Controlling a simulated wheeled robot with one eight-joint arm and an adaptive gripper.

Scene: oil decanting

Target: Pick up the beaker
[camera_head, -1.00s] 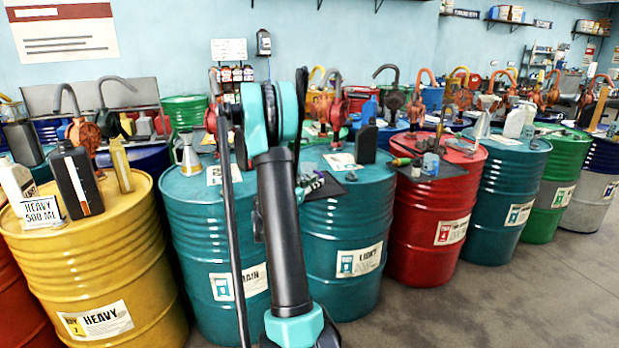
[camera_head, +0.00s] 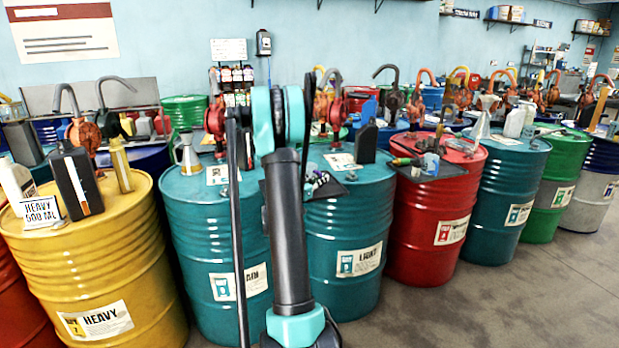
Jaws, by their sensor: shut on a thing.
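I cannot make out the beaker for sure. What lies behind the arm is hidden.
A yellow drum (camera_head: 135,260) marked HEAVY stands at left with a dark can (camera_head: 75,182) on it. A red drum (camera_head: 435,215) holds small tools. Open floor (camera_head: 500,305) lies at front right.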

